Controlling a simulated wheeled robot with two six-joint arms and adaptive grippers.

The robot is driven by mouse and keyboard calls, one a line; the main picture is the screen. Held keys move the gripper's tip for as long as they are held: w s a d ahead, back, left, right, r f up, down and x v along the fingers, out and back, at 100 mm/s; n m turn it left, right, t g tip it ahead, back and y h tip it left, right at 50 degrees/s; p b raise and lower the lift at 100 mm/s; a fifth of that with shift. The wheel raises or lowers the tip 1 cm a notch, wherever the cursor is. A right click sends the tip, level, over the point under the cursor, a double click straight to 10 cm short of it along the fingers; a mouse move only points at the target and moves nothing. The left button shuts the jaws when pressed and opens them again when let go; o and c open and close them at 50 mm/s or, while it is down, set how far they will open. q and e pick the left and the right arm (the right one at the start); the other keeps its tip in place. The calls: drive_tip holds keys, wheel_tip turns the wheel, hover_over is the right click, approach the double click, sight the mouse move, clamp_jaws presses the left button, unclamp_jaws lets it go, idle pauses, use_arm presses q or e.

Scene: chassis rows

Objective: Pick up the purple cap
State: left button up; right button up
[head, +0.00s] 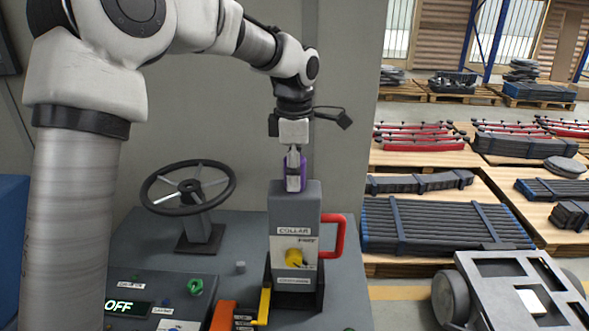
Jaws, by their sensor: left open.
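The purple cap (301,176) is at the top of the grey post marked COLLAR (299,212), partly hidden by my left gripper's fingers. My left gripper (293,184) points straight down over the post, open, with its fingers at the height of the cap. The finger seen in front covers the middle of the cap; I cannot tell whether the fingers touch it. My right gripper is not in view.
The post has a red handle (339,236) on its right and a yellow knob (294,257) in front. A black handwheel (188,188) stands left. Green, yellow and orange controls and an OFF display (127,307) are at the front. Pallets of parts lie right.

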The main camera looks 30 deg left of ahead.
use_arm(q)
drive_tip(key=shift+s+d+r, duration=0.1)
drive_tip(key=shift+s, duration=0.05)
drive_tip(key=shift+c, duration=1.1)
drive_tip(key=shift+s+d+r, duration=0.1)
drive_tip(key=shift+s+d, duration=0.05)
drive_tip(key=c, duration=0.9)
drive_tip(key=shift+c, duration=0.2)
wheel_tip(320, 180, up, 9)
drive_tip(key=shift+f, duration=0.1)
wheel_tip(320, 180, up, 3)
drive_tip(key=shift+r+p, duration=0.1)
drive_tip(key=shift+p, duration=0.8)
wheel_tip(320, 180, up, 4)
drive_tip(key=p, duration=0.5)
drive_tip(key=shift+r, duration=0.2)
